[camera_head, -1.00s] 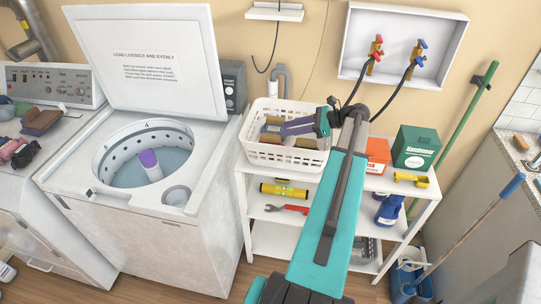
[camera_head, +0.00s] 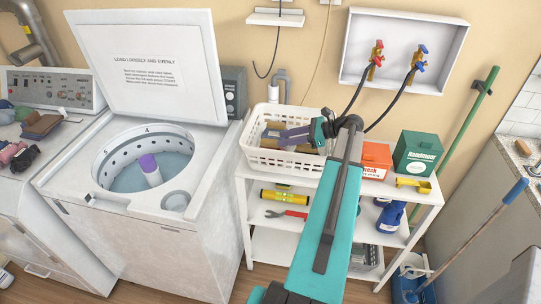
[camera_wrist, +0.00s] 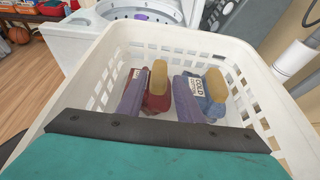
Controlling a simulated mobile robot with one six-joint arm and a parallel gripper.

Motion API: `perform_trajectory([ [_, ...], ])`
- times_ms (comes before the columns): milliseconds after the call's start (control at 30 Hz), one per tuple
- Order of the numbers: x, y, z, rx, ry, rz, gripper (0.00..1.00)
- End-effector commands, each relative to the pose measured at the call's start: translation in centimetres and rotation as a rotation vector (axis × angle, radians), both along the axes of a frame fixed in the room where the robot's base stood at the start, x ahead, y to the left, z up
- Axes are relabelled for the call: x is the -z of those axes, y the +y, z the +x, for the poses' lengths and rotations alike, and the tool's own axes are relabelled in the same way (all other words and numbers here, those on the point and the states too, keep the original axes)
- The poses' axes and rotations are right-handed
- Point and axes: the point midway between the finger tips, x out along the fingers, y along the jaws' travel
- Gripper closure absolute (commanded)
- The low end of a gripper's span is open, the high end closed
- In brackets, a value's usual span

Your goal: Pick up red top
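The red top (camera_wrist: 156,103) lies folded in the white basket (camera_wrist: 72,88), with a tan piece standing at its far end. In the wrist view my gripper (camera_wrist: 160,88) has its two purple-grey fingers apart, one on each side of the red top. I cannot tell whether they touch it. A folded blue top (camera_wrist: 212,106) with a "COLD" label and a tan piece lies right of the right finger. In the head view my gripper (camera_head: 284,138) reaches into the basket (camera_head: 268,158) from the right; the red top is not clear there.
The basket sits on a white shelf rack (camera_head: 256,226). An open washer (camera_head: 150,230) is left. Tap hoses (camera_head: 397,103) hang behind my arm.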

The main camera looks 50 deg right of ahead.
Motion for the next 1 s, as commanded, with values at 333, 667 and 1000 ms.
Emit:
perform_trajectory([
  [333, 0.0, 0.0, 0.1, 0.001, 0.000, 0.000, 0.67],
  [667, 0.8, 1.4, 1.9, 0.001, 0.001, 0.002, 0.67],
  [1000, 2.1, 2.6, 3.9, 0.002, 0.000, -0.001, 0.67],
])
